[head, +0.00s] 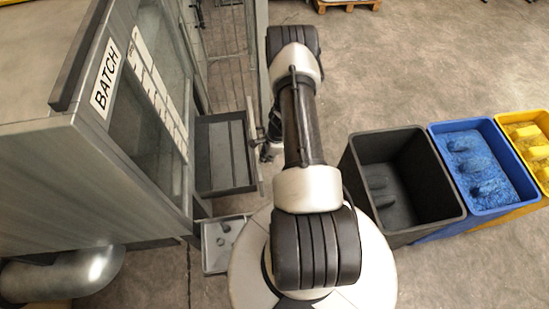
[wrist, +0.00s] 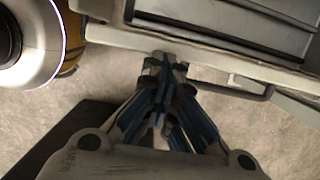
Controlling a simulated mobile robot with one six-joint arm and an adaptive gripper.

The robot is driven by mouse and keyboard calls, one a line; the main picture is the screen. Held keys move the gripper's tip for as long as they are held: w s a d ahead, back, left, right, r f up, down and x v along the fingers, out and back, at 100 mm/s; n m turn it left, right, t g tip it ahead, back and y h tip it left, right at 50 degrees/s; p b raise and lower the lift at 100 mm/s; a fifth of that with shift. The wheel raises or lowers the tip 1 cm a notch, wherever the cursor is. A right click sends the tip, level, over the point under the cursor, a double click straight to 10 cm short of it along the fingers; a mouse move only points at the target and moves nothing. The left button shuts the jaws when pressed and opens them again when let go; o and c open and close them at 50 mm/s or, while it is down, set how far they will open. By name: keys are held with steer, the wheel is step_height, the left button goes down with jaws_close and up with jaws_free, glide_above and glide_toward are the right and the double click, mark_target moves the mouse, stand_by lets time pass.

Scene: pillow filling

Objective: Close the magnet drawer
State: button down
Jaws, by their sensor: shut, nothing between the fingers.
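The magnet drawer (head: 222,191) stands pulled out from the side of the grey machine in the head view, with a dark interior and lighter bars across it. In the wrist view the drawer front (wrist: 215,55) runs across the top, with a bar handle (wrist: 238,93) on its outer side. My gripper (wrist: 165,65) is shut and empty, its fingertips close to the drawer front, left of most of the handle. I cannot tell whether they touch it. In the head view my gripper (head: 268,150) is small and partly hidden by my arm, just outside the drawer front.
The grey machine with a BATCH label (head: 105,78) fills the left side. A small grey tray (head: 210,262) is below the drawer. Black (head: 444,190), blue (head: 515,200) and yellow (head: 540,115) bins stand at right. Bare concrete floor lies at upper right.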

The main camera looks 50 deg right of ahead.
steer(key=w+a, duration=1.2)
steer(key=a, duration=0.2)
steer(key=shift+a+f+b, duration=0.15)
steer(key=shift+a+b, duration=0.2)
steer(key=shift+b, duration=0.05)
